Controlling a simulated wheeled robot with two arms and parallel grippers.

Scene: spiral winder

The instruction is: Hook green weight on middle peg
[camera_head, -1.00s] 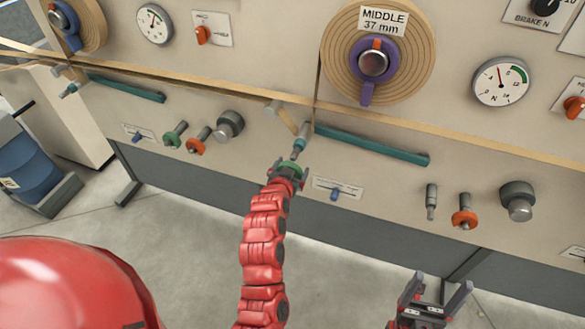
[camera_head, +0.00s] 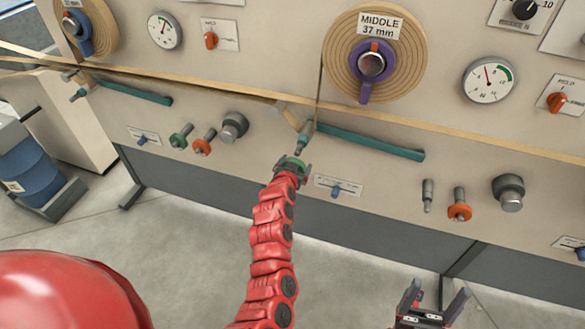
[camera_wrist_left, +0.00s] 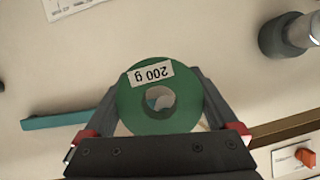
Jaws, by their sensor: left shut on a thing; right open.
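The green weight (camera_head: 290,163) is a ring marked 200 g. It also shows in the left wrist view (camera_wrist_left: 134,106), its round hole facing the camera. My left gripper (camera_head: 292,170) is shut on it, with a finger on each side. The peg with a teal sleeve (camera_head: 303,138), on the short arm below the MIDDLE reel (camera_head: 335,72), is just above the weight. I cannot tell whether they touch; the weight does not appear to be around the peg. My right gripper (camera_head: 432,305) is open and empty at the bottom right, away from the panel.
A teal bar (camera_head: 370,143) runs right of the peg, and a tan strip (camera_head: 450,140) crosses above. A bare peg (camera_head: 428,196), an orange weight (camera_head: 459,211) and a grey weight (camera_head: 509,195) are to the right. Another green weight (camera_head: 181,137) is to the left.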

